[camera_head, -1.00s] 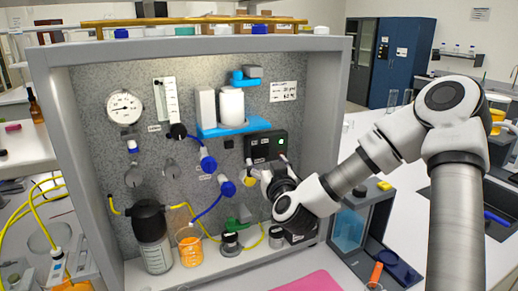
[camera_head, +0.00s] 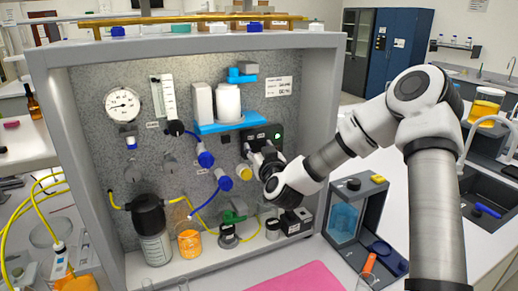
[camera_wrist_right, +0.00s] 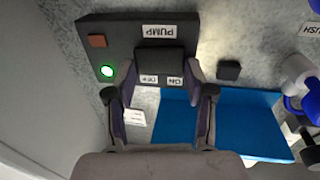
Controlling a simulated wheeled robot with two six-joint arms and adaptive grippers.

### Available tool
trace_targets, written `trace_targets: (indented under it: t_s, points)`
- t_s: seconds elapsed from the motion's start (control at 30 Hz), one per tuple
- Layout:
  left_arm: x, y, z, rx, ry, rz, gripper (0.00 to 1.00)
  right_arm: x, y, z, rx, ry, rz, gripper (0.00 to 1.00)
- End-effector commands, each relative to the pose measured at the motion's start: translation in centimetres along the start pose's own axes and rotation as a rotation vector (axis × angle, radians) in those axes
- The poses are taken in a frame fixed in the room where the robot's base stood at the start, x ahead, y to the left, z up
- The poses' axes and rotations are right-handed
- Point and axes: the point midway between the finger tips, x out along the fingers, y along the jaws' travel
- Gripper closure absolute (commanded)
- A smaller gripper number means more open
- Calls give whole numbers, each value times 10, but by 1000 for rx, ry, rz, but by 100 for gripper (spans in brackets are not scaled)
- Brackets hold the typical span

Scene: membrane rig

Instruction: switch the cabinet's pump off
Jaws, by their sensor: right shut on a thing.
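The pump switch box (camera_head: 274,130) is a dark box on the cabinet's back panel. In the right wrist view it appears upside down, with a PUMP label (camera_wrist_right: 157,31), a lit green lamp (camera_wrist_right: 107,71), and small ON and OFF labels. A dark block-shaped switch (camera_wrist_right: 160,60) stands out from it. My right gripper (camera_wrist_right: 162,77) is shut on this switch, a finger on each side. In the head view my right gripper (camera_head: 256,149) covers the lower part of the box. Which way the switch is set, I cannot tell. My left gripper is out of view.
A blue shelf (camera_head: 226,125) with a white vessel sits just left of the box; it also shows in the right wrist view (camera_wrist_right: 235,122). Blue and yellow valve knobs (camera_head: 223,180) stand close below. Bottles and a beaker of orange liquid (camera_head: 189,242) line the cabinet floor.

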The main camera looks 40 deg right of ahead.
Motion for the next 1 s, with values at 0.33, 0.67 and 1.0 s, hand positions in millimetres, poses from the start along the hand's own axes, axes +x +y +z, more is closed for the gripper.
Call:
trace_targets:
  t_s: [0.33, 0.67, 1.0]
  points:
    - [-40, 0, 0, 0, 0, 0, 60, 1, 6, -5, 7, -4, -207, 81]
    - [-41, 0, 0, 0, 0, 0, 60, 1, 6, 1, -1, -1, -250, 81]
    - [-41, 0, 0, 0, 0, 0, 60, 1, 6, 0, -1, -1, -249, 21]
